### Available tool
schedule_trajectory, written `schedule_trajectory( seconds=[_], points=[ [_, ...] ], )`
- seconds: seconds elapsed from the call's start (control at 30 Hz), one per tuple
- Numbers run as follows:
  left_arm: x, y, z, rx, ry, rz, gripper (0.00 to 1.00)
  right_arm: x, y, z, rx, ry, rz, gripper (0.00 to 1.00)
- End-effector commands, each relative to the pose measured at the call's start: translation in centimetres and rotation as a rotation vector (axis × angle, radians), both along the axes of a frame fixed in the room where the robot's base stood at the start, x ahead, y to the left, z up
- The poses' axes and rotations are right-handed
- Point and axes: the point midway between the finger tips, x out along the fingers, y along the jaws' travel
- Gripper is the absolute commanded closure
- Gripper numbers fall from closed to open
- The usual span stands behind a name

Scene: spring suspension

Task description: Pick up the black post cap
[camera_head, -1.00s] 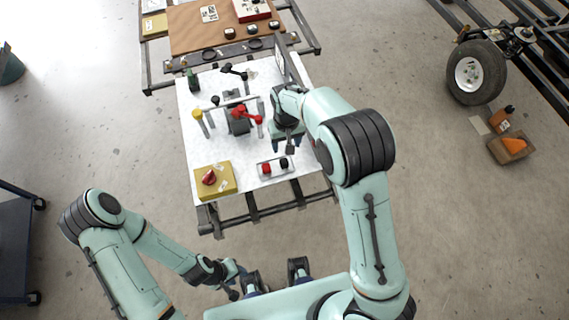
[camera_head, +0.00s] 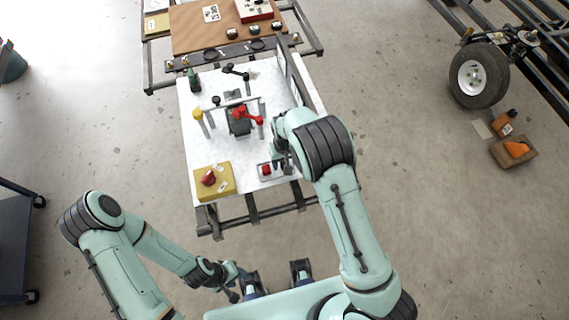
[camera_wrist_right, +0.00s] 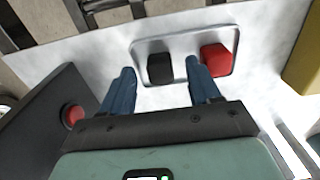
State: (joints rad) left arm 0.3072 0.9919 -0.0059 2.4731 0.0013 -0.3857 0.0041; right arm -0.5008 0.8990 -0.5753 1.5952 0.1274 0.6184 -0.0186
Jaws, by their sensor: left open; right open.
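The black post cap (camera_wrist_right: 159,69) sits in a small silver tray (camera_wrist_right: 181,42), beside a red cap (camera_wrist_right: 216,60), in the right wrist view. My right gripper (camera_wrist_right: 160,76) is open, its blue fingertips on either side of the black cap, and I see no grip on it. In the head view, the red cap (camera_head: 266,170) shows in the tray, while my right gripper largely hides the black cap. My left gripper (camera_head: 238,284) is open, low in the head view, away from the table.
A yellow box (camera_head: 226,183) with a red knob stands left of the tray. A grey fixture with red, yellow and black knobs (camera_head: 239,118) stands behind it. An upright dark panel (camera_wrist_right: 62,110) with a red button is near my right gripper.

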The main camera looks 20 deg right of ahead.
Motion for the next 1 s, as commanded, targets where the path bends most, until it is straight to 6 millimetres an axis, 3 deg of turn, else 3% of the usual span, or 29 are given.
schedule_trajectory(
  seconds=[0.27,0.33,0.47,0.8,1.0],
  points=[
    [0.0,0.0,0.0,0.000,0.000,0.000,0.57,0.0,0.0,-0.5,0.001,0.000,-0.001,0.38],
    [0.0,0.0,0.0,0.000,0.000,0.000,0.57,0.0,0.0,-0.5,0.001,0.000,0.000,0.55],
    [0.0,0.0,0.0,0.000,0.000,0.000,0.57,0.0,0.0,-0.4,0.001,0.000,0.000,0.97],
    [0.0,0.0,0.0,0.000,0.000,0.000,0.57,0.0,0.0,-0.2,0.001,-0.001,0.000,0.97],
    [0.1,0.0,0.1,0.000,-0.001,0.000,0.57,0.1,0.1,1.4,0.001,-0.004,0.001,0.97]
  ],
)
